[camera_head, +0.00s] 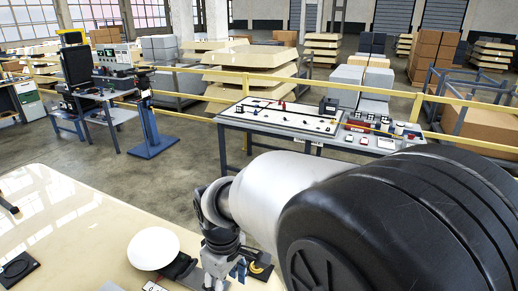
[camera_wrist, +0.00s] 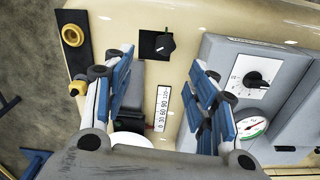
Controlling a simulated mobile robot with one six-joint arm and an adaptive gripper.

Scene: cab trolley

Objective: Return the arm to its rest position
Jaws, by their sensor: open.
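My gripper (camera_head: 228,268) hangs at the end of my arm over the cream panel (camera_head: 75,225) in the head view, just right of a white dome (camera_head: 153,248). In the wrist view my gripper (camera_wrist: 162,58) is open, its two blue-padded fingers wide apart with nothing held between them. Between and beyond the fingers lie a dark block (camera_wrist: 129,104), a scale strip (camera_wrist: 161,108) and a black knob (camera_wrist: 165,44) on a black plate. My arm hides part of the panel in the head view.
A grey box with a dial knob (camera_wrist: 256,80) and a gauge (camera_wrist: 251,127) stands close by the right finger. A brass ring (camera_wrist: 72,35) sits at the upper left. Beyond the panel are open floor, a workbench (camera_head: 285,122) and a yellow railing (camera_head: 330,85).

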